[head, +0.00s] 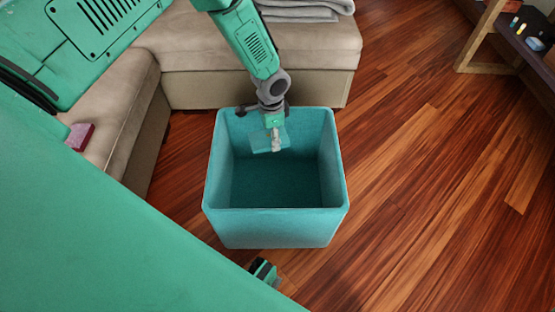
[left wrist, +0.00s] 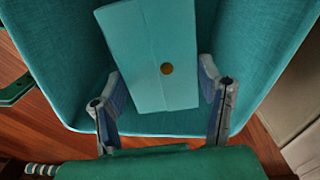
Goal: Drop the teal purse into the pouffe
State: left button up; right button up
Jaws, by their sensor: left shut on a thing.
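The teal pouffe (head: 275,228) is an open, hollow box on the wooden floor, in the middle of the head view. My left gripper (head: 271,138) is over the pouffe's opening, towards its far side, and is shut on the teal purse (head: 262,141). In the left wrist view the purse (left wrist: 150,60) is a flat teal piece with a round gold button, between the two fingers. The pouffe's teal inside (left wrist: 255,50) lies behind and around it. Part of the purse is hidden by the gripper in the head view.
A beige sofa (head: 190,88) stands just behind and left of the pouffe, with a folded grey blanket (head: 300,10) and a pink item (head: 79,136) on it. A wooden shelf (head: 490,40) is at the upper right. The floor (head: 430,190) to the right is clear.

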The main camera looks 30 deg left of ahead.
pick_arm(q)
jog(key=o, duration=1.3)
jog(key=shift+d, duration=0.1)
jog(key=shift+w+r, duration=0.1)
jog(key=shift+r, duration=0.25)
notch_tip(320, 180, up, 11)
